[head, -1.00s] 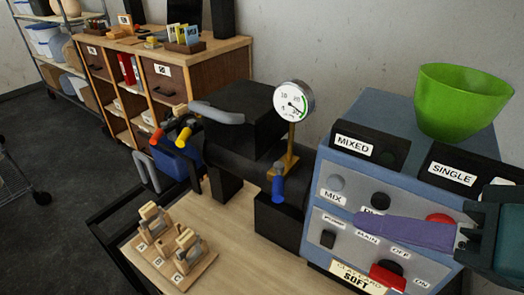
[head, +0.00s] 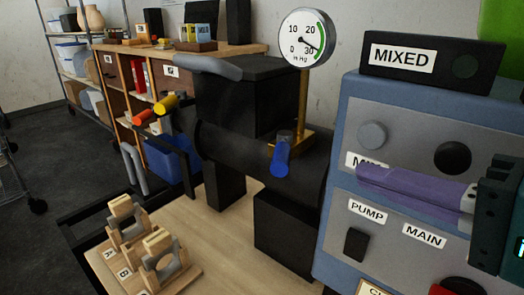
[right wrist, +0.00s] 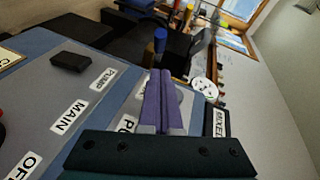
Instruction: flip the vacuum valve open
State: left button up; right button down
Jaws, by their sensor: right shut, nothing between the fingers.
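The valve with a blue handle (head: 281,155) sits at the foot of the brass gauge post on the black machine (head: 290,225). The handle hangs down, slightly tilted. The round white vacuum gauge (head: 306,37) stands above it. The blue handle also shows beyond my fingers in the right wrist view (right wrist: 160,40). My right gripper (head: 360,174) has its purple fingers shut and empty. In the head view it is in front of the blue-grey panel, to the right of the handle and apart from it. My left gripper is not in view.
The control panel (head: 345,215) has knobs and PUMP and MAIN labels, with a MIXED box (head: 425,62) on top. Wooden jigs (head: 150,260) stand on the bench at front left. Orange and yellow handles (head: 155,110) stick out at the machine's left.

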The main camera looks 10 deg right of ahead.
jog(key=shift+w, duration=0.1)
jog(key=b, duration=0.1)
send_near(290, 151)
jog(key=x, duration=0.5)
jog(key=shift+w+a, duration=0.15)
jog(key=shift+a, duration=0.05)
jog(key=shift+d, duration=0.1)
